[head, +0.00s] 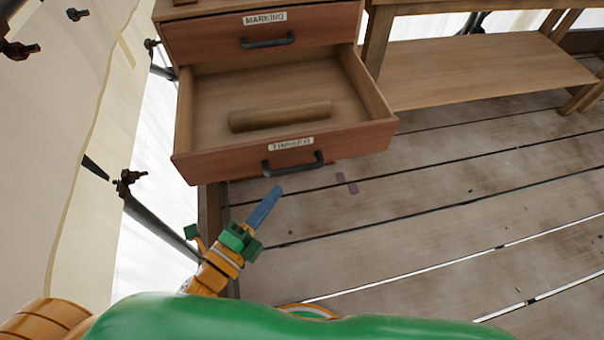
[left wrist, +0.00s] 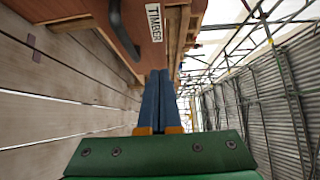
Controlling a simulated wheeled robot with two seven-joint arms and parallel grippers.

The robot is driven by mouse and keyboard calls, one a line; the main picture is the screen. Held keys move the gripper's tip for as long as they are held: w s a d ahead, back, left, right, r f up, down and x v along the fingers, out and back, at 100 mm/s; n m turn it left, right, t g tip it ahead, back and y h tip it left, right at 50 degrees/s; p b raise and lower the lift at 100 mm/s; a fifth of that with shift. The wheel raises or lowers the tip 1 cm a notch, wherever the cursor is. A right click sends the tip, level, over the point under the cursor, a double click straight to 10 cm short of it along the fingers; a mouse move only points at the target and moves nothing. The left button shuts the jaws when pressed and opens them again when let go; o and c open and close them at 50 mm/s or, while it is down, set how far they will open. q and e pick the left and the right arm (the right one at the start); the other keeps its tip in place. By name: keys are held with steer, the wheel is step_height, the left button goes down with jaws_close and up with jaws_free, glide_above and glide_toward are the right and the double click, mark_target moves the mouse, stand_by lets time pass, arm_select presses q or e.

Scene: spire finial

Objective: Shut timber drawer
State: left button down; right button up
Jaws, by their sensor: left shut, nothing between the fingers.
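The timber drawer (head: 345,141) is pulled well out of its wooden cabinet in the head view, with a wooden block (head: 280,116) lying inside. Its front carries a TIMBER label and a dark handle (head: 293,164). My left gripper (head: 277,190) has its blue fingers shut and empty, just below the drawer front and near the handle. In the left wrist view the shut fingers (left wrist: 160,75) point toward the drawer front (left wrist: 128,25), beside the label; I cannot tell whether they touch it. My right gripper is not in view.
The marking drawer (head: 200,42) above is shut. A wooden bench with a low shelf (head: 480,68) stands to the right. Scaffold poles (head: 150,225) and pale sheeting run along the left.

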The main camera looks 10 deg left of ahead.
arm_select(q)
glide_toward(303, 135)
steer(key=w+d, duration=0.2)
steer(key=d, duration=0.2)
steer(key=shift+w+a, duration=0.15)
steer(key=shift+w, duration=0.4)
steer(key=shift+w+a, duration=0.15)
steer(key=shift+w, duration=0.4)
steer(key=shift+w+a, duration=0.2)
steer(key=shift+w, duration=0.35)
steer(key=shift+a, duration=0.1)
